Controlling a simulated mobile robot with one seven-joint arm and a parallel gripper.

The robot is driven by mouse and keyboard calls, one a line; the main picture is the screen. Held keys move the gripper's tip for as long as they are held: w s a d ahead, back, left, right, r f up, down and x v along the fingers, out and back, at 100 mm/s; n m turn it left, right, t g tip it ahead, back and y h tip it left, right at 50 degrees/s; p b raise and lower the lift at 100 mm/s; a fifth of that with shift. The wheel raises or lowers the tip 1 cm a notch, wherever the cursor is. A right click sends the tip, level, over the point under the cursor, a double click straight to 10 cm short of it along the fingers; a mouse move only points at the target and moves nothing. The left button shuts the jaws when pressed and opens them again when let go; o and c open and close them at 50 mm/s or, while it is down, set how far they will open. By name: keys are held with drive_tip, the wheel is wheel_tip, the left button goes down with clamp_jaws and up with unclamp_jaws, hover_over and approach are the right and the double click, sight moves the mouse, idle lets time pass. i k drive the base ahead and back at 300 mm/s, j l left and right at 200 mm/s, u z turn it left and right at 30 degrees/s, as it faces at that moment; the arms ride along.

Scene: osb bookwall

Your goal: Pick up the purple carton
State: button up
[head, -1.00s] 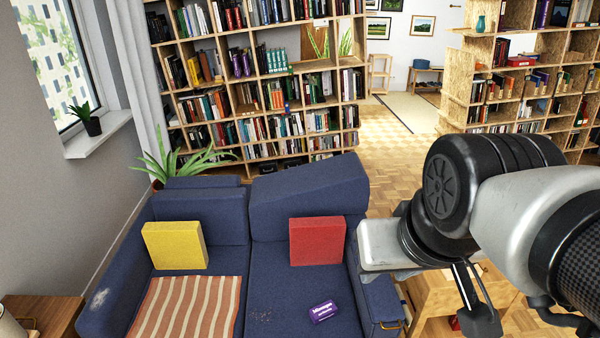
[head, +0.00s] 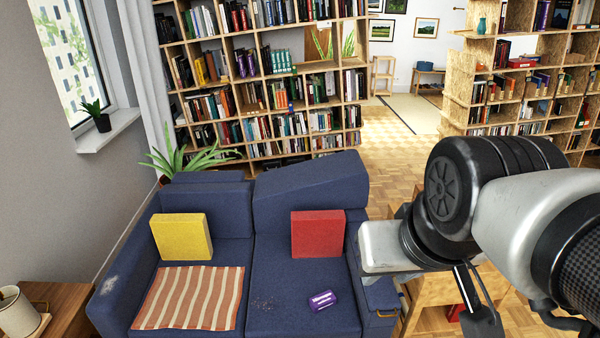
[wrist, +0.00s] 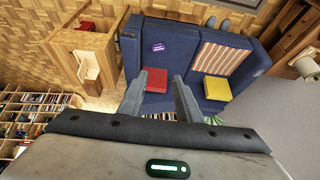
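The purple carton (head: 322,301) lies flat on the right seat of the blue sofa (head: 270,325), in front of the red cushion (head: 318,235). White lettering shows on its top. It also shows small on the sofa in the wrist view (wrist: 158,47). In the wrist view my gripper (wrist: 157,92) is open and empty, its two fingers apart, well above the sofa. In the head view my arm is at the right and its fingers are only partly seen, to the right of the sofa and away from the carton.
A yellow cushion (head: 181,236) and a striped blanket (head: 190,298) lie on the left seat. A wooden table (wrist: 95,55) stands beside the sofa near my arm. A side table (head: 55,312) with a mug stands at the left. Bookshelves (head: 268,115) line the back; parquet floor is open behind.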

sight(324, 300)
drive_tip(key=i, duration=0.9)
